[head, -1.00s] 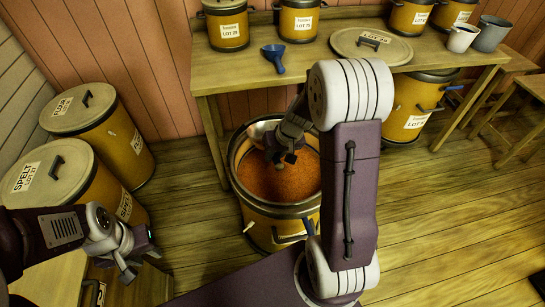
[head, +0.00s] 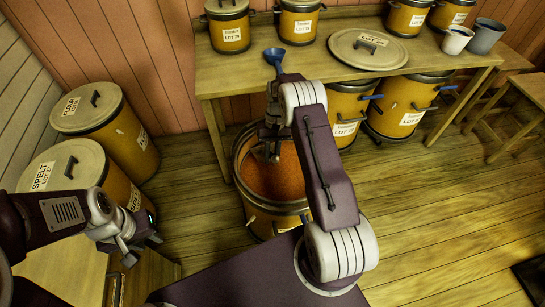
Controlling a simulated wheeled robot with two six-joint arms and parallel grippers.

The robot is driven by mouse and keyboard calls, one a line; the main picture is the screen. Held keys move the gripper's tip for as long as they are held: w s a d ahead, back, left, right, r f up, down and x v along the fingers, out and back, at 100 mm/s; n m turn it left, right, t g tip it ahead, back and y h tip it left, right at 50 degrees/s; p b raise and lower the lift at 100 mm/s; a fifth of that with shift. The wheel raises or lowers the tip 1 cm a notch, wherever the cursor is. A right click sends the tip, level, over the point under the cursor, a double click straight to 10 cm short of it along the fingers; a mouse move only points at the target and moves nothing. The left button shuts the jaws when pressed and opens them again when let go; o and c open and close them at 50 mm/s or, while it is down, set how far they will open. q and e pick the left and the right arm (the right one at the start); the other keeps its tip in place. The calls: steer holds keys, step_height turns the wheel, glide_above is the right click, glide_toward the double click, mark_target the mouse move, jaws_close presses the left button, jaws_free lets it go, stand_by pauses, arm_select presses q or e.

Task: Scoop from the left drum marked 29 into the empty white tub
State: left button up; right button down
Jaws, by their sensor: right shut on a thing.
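The open yellow drum (head: 279,213) stands on the floor in front of the bench, with orange-brown powder (head: 282,180) inside. I see no readable mark on its side. My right gripper (head: 267,152) is at the drum's mouth, over the powder, shut on what seems to be a grey metal scoop, mostly hidden by the gripper and arm. A small white tub (head: 456,42) stands on the bench at the right; its inside is hard to make out. My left gripper (head: 136,250) is at lower left, fingers apart and empty, away from the drum.
Two lidded drums stand left, one marked spelt (head: 62,166).

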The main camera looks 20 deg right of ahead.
step_height(320, 180, down, 20)
steer(key=t+h+b, duration=0.1)
steer(key=t+b, duration=0.6)
steer(key=b, duration=2.3)
steer(key=shift+n+t, duration=0.3)
steer(key=shift+t, duration=0.1)
steer(key=r+p, duration=0.5)
steer(key=r, duration=0.1)
steer(key=s+r+p, duration=0.1)
steer(key=r+p, duration=0.4)
steer(key=r, duration=0.2)
steer(key=s+r+p, duration=0.1)
steer(key=r+p, duration=0.5)
steer(key=shift+a+r, duration=0.1)
steer(key=shift+r, duration=0.15)
steer(key=shift+s+r+b, duration=0.2)
steer(key=shift+r+b, duration=0.1)
steer(key=shift+r, duration=0.2)
